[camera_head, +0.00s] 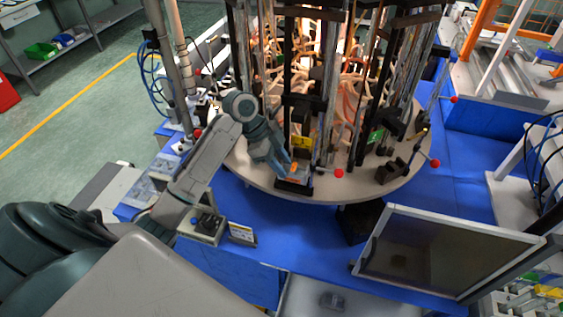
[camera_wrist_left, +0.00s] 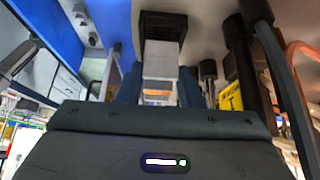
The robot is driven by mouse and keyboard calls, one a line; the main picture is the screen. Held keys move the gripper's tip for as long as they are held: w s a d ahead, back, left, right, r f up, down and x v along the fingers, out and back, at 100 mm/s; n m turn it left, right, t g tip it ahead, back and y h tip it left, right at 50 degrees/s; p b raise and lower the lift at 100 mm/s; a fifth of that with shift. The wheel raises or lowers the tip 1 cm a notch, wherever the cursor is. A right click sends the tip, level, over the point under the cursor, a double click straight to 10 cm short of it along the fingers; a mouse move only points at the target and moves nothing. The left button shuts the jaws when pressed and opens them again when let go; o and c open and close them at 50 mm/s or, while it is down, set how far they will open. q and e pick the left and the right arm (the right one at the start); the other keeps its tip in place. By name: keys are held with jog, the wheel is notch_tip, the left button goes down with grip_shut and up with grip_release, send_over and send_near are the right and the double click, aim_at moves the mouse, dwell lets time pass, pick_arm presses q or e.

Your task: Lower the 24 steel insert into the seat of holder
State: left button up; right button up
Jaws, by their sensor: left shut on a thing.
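My left gripper (camera_head: 290,172) reaches in from the left to the near edge of the round table and points down at a small dark holder (camera_head: 293,187). In the left wrist view its two blue-grey fingers (camera_wrist_left: 160,90) are shut on a light grey block, which looks like the steel insert (camera_wrist_left: 158,65). A dark block (camera_wrist_left: 162,25), likely the holder, lies just beyond the insert. I cannot tell whether the insert touches the seat; the fingers hide much of it in the head view. My right gripper is not in view.
A dark-screened monitor (camera_head: 445,252) is at the front right. The blue bench top (camera_head: 285,225) is mostly clear in front.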

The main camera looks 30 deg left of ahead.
pick_arm(q)
jog(key=shift+f+b, duration=0.45)
jog(key=shift+f, duration=0.65)
dwell(0.6)
jog(key=o, duration=1.2)
jog(key=shift+c, duration=0.2)
jog(key=shift+r, duration=0.1)
jog(key=shift+r+p, duration=2.15)
jog(key=shift+r, duration=0.05)
